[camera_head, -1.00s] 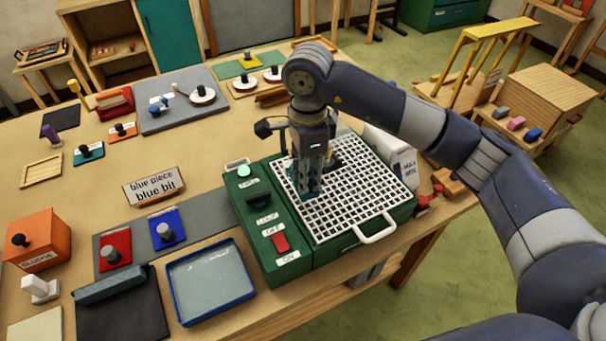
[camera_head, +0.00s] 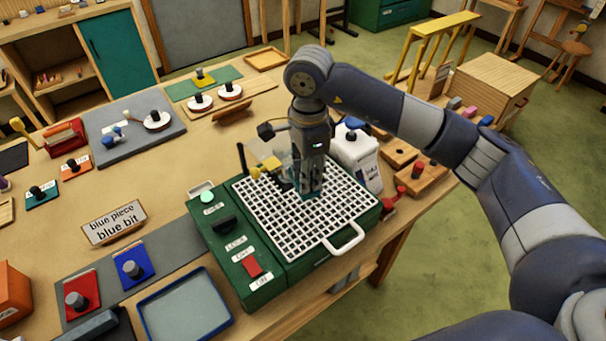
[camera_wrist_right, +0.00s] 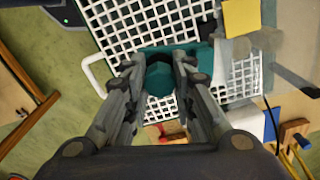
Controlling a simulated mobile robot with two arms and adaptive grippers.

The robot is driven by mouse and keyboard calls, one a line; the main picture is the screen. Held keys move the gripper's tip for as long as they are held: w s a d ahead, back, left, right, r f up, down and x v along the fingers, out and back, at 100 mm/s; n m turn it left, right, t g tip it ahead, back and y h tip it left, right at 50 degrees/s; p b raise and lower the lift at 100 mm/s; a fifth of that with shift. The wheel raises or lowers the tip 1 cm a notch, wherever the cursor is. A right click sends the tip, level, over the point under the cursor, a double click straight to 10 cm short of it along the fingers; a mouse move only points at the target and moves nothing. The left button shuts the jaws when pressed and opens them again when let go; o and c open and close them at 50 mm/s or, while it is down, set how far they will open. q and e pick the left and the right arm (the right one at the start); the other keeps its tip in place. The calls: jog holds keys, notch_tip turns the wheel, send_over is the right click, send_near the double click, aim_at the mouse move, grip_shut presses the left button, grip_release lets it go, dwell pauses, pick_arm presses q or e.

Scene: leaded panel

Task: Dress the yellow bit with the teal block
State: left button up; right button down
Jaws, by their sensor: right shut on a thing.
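My right gripper (camera_head: 311,192) is shut on the teal block and holds it low over the white grid of the green machine; contact with the grid cannot be told. In the right wrist view the teal block (camera_wrist_right: 202,62) extends sideways beyond the fingers, with its teal knob (camera_wrist_right: 160,76) between the fingertips. A yellow piece (camera_head: 269,164) stands left of the gripper beside a black post. A yellow square (camera_wrist_right: 241,17) shows in the wrist view, apart from the block; whether it is the yellow bit itself is unclear. My left gripper is not in view.
The green machine (camera_head: 230,270) has a red switch (camera_head: 252,267) and a front handle. A white jug (camera_head: 357,160) stands close behind its right side. Red (camera_head: 82,286) and blue (camera_head: 134,262) cards with grey knobs and a blue-rimmed tray (camera_head: 145,308) lie left.

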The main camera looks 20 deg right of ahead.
jog(key=shift+r, duration=0.1)
jog(key=shift+n+b, duration=0.4)
jog(key=shift+b, duration=0.05)
jog(key=shift+d+n+b, duration=0.15)
jog(key=shift+n+b, duration=0.75)
notch_tip(320, 180, down, 4)
jog(key=b, duration=0.2)
jog(key=shift+r+b, duration=0.25)
jog(key=shift+b, duration=0.1)
jog(key=shift+f+b, duration=0.8)
jog(key=shift+f, duration=0.1)
jog(key=shift+f+b, duration=0.3)
jog(key=shift+b, duration=0.25)
jog(key=shift+w+a+r, duration=0.1)
jog(key=shift+w+a, duration=0.15)
jog(key=shift+w, duration=0.4)
